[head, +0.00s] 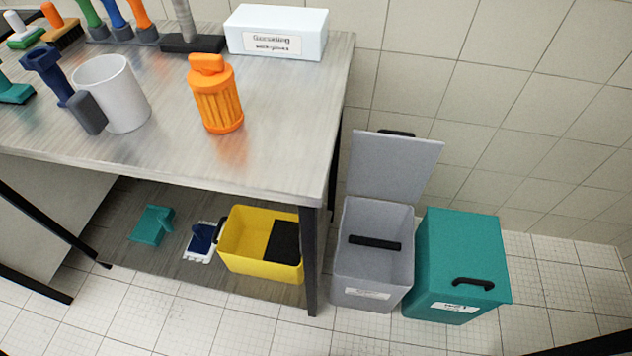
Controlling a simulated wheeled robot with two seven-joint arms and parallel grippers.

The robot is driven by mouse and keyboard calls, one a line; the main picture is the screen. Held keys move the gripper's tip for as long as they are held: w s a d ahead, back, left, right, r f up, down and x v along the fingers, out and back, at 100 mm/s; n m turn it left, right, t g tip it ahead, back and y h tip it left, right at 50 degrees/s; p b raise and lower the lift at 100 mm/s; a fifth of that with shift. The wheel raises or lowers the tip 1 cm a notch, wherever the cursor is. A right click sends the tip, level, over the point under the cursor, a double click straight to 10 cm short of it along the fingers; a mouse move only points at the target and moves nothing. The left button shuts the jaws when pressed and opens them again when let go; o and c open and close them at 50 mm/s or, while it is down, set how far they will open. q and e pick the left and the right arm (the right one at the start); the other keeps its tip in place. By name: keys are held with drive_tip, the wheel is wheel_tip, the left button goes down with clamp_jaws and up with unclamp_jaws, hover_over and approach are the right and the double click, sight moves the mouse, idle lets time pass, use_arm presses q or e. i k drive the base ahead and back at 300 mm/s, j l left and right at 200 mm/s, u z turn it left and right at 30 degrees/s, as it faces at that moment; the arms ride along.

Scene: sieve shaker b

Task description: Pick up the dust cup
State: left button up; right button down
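No label marks a dust cup, so I cannot tell for certain which thing it is. A white, round, open-topped cup (124,97) stands upright on the metal table, left of centre. A dark blue tool (45,65) with a grey block (87,113) is at its left side; I cannot tell whether they are joined to the cup. A ribbed orange container (218,100) with a knob-like top stands upright to the right of the cup, apart from it. Neither of my grippers is in view.
The metal table (270,150) has bare room at front right. A white labelled box (278,32) and several brushes stand along its back. Below are a yellow bin (238,262) and a lower shelf (130,272). An open grey bin (366,285) and closed teal bin (455,255) stand right.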

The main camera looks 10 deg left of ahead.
sight(109, 96)
drive_tip(key=u, duration=1.5)
drive_tip(key=i+j+u, duration=0.25)
drive_tip(key=j, duration=0.3)
